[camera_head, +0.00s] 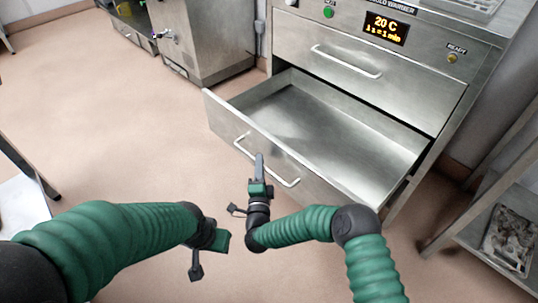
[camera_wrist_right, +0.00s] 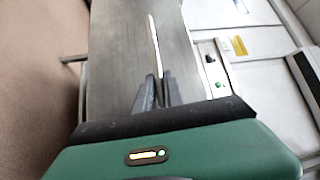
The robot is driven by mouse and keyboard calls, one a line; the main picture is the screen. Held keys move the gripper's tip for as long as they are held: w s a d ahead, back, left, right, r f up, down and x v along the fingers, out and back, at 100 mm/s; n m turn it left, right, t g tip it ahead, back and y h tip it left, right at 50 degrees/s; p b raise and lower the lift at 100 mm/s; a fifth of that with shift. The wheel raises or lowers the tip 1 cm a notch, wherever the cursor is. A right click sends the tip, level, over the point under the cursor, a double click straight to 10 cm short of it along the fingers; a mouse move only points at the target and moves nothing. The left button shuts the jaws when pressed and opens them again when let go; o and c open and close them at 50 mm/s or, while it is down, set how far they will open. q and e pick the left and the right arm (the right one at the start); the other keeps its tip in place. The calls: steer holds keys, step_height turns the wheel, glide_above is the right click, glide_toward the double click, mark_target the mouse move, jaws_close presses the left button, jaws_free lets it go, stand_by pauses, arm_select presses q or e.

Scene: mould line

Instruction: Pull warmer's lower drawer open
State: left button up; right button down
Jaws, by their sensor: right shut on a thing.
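The warmer (camera_head: 300,42) is a steel cabinet with a lit amber display (camera_head: 386,27). Its lower drawer (camera_head: 222,115) stands well out of the cabinet, and its bare metal inside shows empty. The lower drawer's bar handle (camera_head: 284,180) runs along its front. My right gripper (camera_head: 259,162) is shut on this handle near its middle. In the right wrist view, the gripper's dark fingers (camera_wrist_right: 159,90) close around the bright handle bar (camera_wrist_right: 154,42). My left gripper (camera_head: 207,245) hangs over the floor, apart from the drawer; its finger gap is not clear.
The upper drawer, with its own handle (camera_head: 345,62), is closed. Another steel cabinet (camera_head: 205,38) stands at the back left. A shelf rack (camera_head: 495,205) stands close by on the right. The floor (camera_head: 130,130) left of the drawer is clear.

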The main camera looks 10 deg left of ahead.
steer(key=shift+s+a+f, duration=0.25)
steer(key=shift+s+a, duration=0.7)
steer(key=shift+s, duration=0.1)
steer(key=c, duration=1.5)
jaws_free()
steer(key=shift+o, duration=0.2)
steer(key=shift+w+r, duration=0.1)
